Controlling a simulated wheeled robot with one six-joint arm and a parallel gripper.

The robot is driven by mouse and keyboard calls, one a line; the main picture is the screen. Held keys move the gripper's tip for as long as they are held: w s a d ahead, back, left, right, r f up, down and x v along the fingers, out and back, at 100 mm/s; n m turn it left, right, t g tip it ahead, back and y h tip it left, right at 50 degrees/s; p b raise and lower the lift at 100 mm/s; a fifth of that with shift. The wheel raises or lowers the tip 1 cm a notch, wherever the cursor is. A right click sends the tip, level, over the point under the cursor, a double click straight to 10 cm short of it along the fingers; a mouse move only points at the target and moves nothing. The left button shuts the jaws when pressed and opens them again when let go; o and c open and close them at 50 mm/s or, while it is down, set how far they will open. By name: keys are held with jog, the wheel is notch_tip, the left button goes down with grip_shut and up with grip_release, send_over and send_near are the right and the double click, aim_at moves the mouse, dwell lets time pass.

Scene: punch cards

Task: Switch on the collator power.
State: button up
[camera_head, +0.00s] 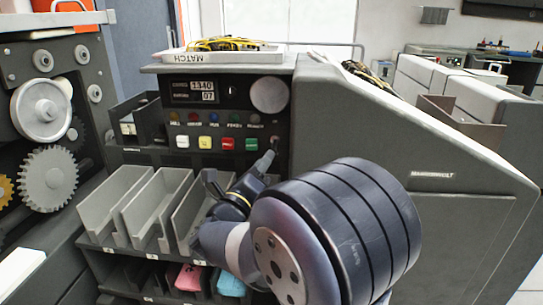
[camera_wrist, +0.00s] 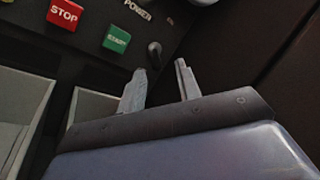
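The collator (camera_head: 430,185) is a dark grey machine with a control panel on its left part. In the wrist view a small dark power switch (camera_wrist: 154,54) stands out from the panel, below the POWER label (camera_wrist: 137,10) and right of the green START button (camera_wrist: 116,39). In the head view the switch area is beside my gripper (camera_head: 270,157) and hard to make out. My gripper also shows in the wrist view (camera_wrist: 160,78), its two fingers apart and empty. The switch lies ahead of the gap, nearer the left finger; contact cannot be told.
A red STOP button (camera_wrist: 65,12) is left of START. White, yellow, red and green buttons line the panel, under small lamps. Grey card bins (camera_head: 112,205) stand below left. Gears (camera_head: 48,175) are on the machine at far left. A dark wall is close right of my fingers.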

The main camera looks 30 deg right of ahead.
aim_at(275, 146)
jog(key=shift+f+b+x, duration=0.1)
jog(key=shift+f+x, duration=0.1)
jog(key=shift+x, duration=0.65)
jog(key=shift+f+b+x, duration=0.1)
jog(key=shift+f+x, duration=0.05)
jog(key=shift+x, duration=0.7)
jog(key=shift+f+b+x, duration=0.1)
jog(key=shift+f+x, duration=0.1)
jog(key=shift+x, duration=0.65)
jog(key=shift+w+d, duration=0.1)
jog(key=shift+c, duration=0.3)
grip_shut()
